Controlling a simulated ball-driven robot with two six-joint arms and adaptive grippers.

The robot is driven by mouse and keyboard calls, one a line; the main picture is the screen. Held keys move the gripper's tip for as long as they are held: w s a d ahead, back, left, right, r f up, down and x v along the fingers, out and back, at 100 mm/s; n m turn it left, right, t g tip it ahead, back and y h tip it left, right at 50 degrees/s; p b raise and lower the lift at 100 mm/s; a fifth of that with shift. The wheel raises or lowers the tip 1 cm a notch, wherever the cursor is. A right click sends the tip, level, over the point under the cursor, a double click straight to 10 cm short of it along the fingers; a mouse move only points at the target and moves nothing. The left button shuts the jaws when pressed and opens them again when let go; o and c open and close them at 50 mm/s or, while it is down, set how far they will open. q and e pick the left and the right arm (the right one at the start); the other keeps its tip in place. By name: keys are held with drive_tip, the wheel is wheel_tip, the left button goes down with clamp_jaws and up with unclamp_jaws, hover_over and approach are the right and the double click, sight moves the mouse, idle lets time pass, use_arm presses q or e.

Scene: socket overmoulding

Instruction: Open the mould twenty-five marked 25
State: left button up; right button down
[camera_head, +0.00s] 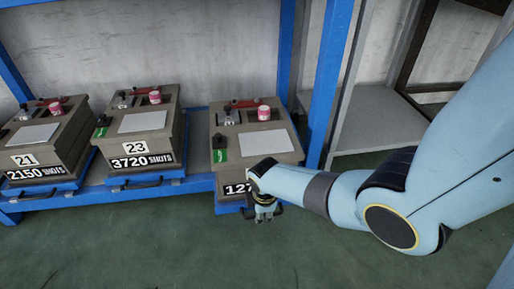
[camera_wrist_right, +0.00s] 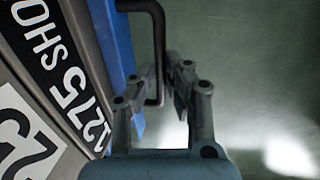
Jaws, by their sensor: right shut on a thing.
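Mould twenty-five (camera_head: 233,167) is the rightmost grey box on the shelf, on a blue tray (camera_head: 229,208). My arm covers much of its front in the head view. The wrist view shows part of its shot plate (camera_wrist_right: 78,85), reading 1275, and part of its number plate (camera_wrist_right: 28,140). My right gripper (camera_head: 265,215) is at the tray's front, below the mould's plates. In the wrist view the right gripper (camera_wrist_right: 178,90) is shut on the black bar handle (camera_wrist_right: 158,40) of the blue tray. My left gripper is not in view.
Mould 23 (camera_head: 137,132) and mould 21 (camera_head: 38,146) stand to the left on blue trays. A blue post (camera_head: 330,80) rises to the right of mould twenty-five. A grey shelf (camera_head: 380,125) stands beyond it. Green floor (camera_head: 150,245) lies clear in front.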

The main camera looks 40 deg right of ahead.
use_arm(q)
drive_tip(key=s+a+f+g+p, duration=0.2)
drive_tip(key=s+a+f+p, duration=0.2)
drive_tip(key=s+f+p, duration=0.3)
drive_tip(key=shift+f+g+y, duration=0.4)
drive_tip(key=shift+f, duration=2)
use_arm(e)
drive_tip(key=s+a, duration=0.6)
drive_tip(key=s, duration=0.3)
drive_tip(key=s+a, duration=0.5)
drive_tip(key=s, duration=0.5)
drive_tip(key=shift+s+a, duration=0.15)
drive_tip(key=shift+a, duration=0.2)
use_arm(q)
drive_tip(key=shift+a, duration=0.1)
use_arm(e)
drive_tip(key=c, duration=1.4)
unclamp_jaws()
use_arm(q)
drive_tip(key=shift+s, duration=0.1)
use_arm(e)
drive_tip(key=shift+r, duration=0.1)
wheel_tip(320, 180, up, 10)
drive_tip(key=shift+f, duration=0.1)
